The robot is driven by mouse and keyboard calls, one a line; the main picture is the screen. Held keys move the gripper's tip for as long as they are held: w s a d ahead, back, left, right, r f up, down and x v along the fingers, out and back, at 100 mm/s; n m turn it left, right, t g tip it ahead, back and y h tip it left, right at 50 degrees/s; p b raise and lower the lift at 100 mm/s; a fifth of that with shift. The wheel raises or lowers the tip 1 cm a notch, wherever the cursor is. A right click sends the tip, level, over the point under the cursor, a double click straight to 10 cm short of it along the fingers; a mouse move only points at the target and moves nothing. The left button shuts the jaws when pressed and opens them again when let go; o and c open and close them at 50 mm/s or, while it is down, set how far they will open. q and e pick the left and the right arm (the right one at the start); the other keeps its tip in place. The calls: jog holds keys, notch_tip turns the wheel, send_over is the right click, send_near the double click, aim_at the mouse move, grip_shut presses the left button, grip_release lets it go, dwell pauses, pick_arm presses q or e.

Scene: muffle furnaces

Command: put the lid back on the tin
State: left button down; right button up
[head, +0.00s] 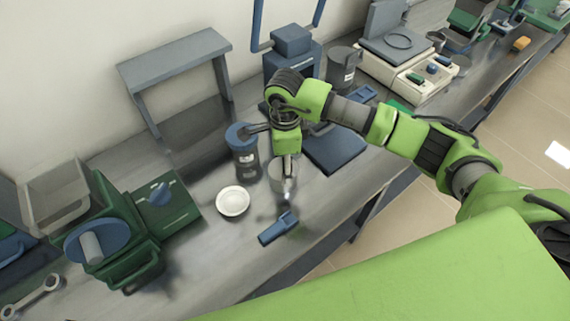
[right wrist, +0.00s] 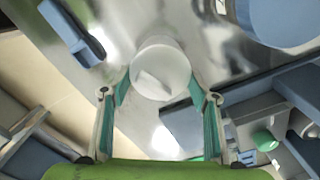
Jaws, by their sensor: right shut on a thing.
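My right gripper (head: 287,172) points down over the bench at the end of the arm from the right. It is shut on a pale round piece (right wrist: 163,58), which lies between its two fingers in the right wrist view. The piece has a smooth face with a darker wedge-shaped mark; I cannot tell whether it is the lid or the tin's top. My left gripper is not in view.
A blue tool (head: 278,228) lies in front. A green machine (head: 115,240) is at left. Bench between dish and blue tool is clear.

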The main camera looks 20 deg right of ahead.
jog(key=o, duration=1.2)
jog(key=o, duration=0.4)
jog(key=shift+o, duration=0.2)
jog(key=shift+r, duration=0.1)
jog(key=shift+r+p, duration=1.75)
jog(key=shift+r, duration=1.7)
